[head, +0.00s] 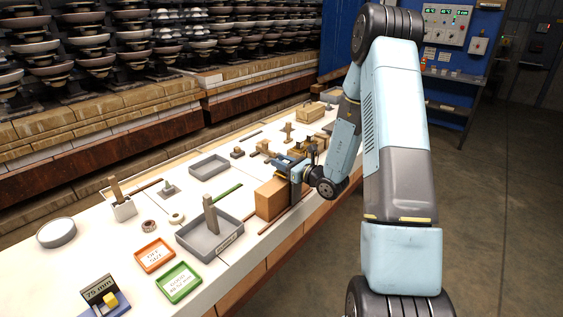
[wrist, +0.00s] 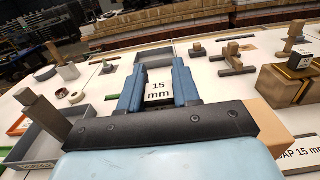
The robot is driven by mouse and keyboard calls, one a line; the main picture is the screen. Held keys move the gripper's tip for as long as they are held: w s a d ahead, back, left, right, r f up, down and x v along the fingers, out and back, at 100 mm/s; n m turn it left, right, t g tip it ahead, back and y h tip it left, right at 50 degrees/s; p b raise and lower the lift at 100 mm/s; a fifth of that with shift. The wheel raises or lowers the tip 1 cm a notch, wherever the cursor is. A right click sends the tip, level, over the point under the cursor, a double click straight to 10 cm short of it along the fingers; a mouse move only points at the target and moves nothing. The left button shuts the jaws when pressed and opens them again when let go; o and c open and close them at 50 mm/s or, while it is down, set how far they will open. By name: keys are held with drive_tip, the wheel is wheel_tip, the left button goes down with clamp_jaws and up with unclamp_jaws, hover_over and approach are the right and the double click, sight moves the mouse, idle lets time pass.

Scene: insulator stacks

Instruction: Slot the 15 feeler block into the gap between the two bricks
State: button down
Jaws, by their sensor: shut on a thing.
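My gripper (wrist: 158,82) is shut on the 15 mm feeler block (wrist: 158,94), whose white label faces the wrist camera between the blue fingers. In the head view my gripper (head: 284,163) is over the bench, just behind a tan brick (head: 271,198); the block cannot be made out there. In the wrist view this tan brick (wrist: 268,118) is partly hidden by the gripper body. A "GAP 15 mm" label (wrist: 300,152) lies at the right. A brown block (wrist: 282,86) stands beyond it; I cannot tell if it is the second brick. The gap itself is not clearly visible.
A grey tray (head: 238,240) with an upright block, an orange tray (head: 154,255) and a green tray (head: 180,282) lie to the left. An empty grey tray (head: 209,166) is behind. Small wooden pieces (head: 287,131) stand farther along. Bare bench lies between the trays.

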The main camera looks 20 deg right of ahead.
drive_tip(key=shift+f, duration=0.6)
drive_tip(key=c, duration=0.7)
unclamp_jaws()
drive_tip(key=shift+c, duration=0.2)
drive_tip(key=shift+f, duration=0.1)
drive_tip(key=v, duration=1.3)
drive_tip(key=shift+s+d, duration=0.25)
drive_tip(key=shift+s, duration=0.05)
